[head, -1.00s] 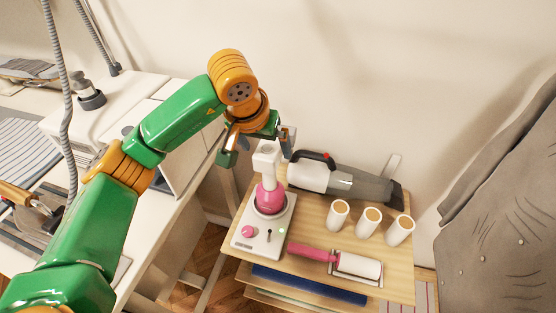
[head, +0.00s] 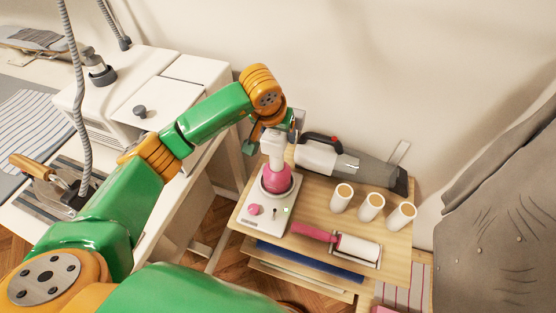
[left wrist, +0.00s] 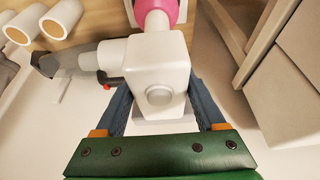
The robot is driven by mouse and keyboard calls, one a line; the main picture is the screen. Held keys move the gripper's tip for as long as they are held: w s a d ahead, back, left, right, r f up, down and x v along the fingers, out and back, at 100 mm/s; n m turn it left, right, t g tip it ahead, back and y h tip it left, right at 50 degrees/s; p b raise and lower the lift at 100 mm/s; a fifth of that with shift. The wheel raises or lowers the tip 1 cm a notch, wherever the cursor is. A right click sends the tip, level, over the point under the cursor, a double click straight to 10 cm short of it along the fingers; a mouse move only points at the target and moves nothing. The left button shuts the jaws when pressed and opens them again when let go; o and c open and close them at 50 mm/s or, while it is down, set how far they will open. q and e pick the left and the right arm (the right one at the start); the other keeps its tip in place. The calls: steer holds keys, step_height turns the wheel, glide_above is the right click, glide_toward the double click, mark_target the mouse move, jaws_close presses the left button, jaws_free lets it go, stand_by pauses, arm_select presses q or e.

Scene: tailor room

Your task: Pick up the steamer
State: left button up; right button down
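The steamer (head: 274,145) has a white boxy head and a pink lower part. It stands upright in a dark ring on a white base (head: 270,217) with a pink knob, on the small wooden table. In the left wrist view the steamer head (left wrist: 158,65) faces me with a round grey button. My left gripper (left wrist: 160,95) has one blue-grey finger on each side of the head, with a small gap on the right side. In the head view the left gripper (head: 273,132) is at the steamer's head, partly hidden by its wrist. My right gripper is not visible.
A handheld vacuum (head: 345,168) lies close behind the steamer. A white workbench with an iron (head: 50,188) is at left. A grey garment (head: 505,200) stands at right.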

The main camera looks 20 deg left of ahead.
arm_select(q)
steer(key=shift+w, duration=0.1)
jaws_close()
steer(key=shift+w+r, duration=0.1)
